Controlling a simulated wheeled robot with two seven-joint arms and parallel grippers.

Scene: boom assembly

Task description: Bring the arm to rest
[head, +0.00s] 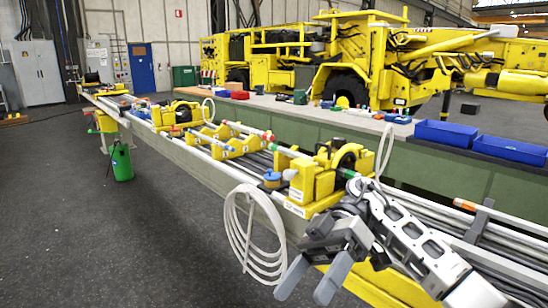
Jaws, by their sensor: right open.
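My right arm (415,235) comes in from the lower right, with white and grey links. Its gripper (312,281) is at the bottom centre, pointing down and to the left. The two grey fingers are apart, with nothing between them. In the picture the gripper lies just in front of the near end of the long boom assembly (225,160), below the yellow drill unit (318,177). I cannot tell whether it touches the boom. My left gripper is not in view.
A coiled pale hose (252,240) hangs left of the gripper. A bench with blue bins (447,133) runs behind the boom. A yellow machine (345,60) stands behind. The dark floor (120,245) at left is clear.

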